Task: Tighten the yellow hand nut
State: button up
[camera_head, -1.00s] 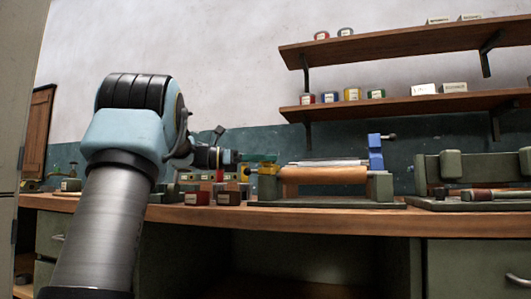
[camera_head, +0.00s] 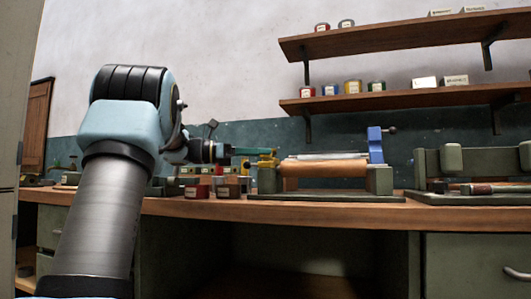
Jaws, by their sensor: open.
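The yellow hand nut (camera_head: 264,164) is at the left end of a bench fixture (camera_head: 325,197), beside the end of an orange-brown roller (camera_head: 323,169). My gripper (camera_head: 271,152) reaches in from the left, with its teal fingers level with the top of the nut. The fingers are open and overlap the nut's upper part in this view. I cannot tell whether they touch it. Part of the nut is hidden behind the fingers, and its threads are too small to make out.
A blue upright clamp (camera_head: 375,145) stands at the fixture's right end. Small red and brown boxes (camera_head: 197,191) sit below my wrist on the wooden bench (camera_head: 300,212). A second green fixture (camera_head: 470,197) stands to the right. Shelves (camera_head: 410,98) hang above.

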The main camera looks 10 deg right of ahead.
jog(key=a, duration=0.3)
jog(key=a+p, duration=0.1)
jog(key=a, duration=0.5)
jog(key=shift+w+p, duration=0.25)
jog(key=shift+p, duration=0.15)
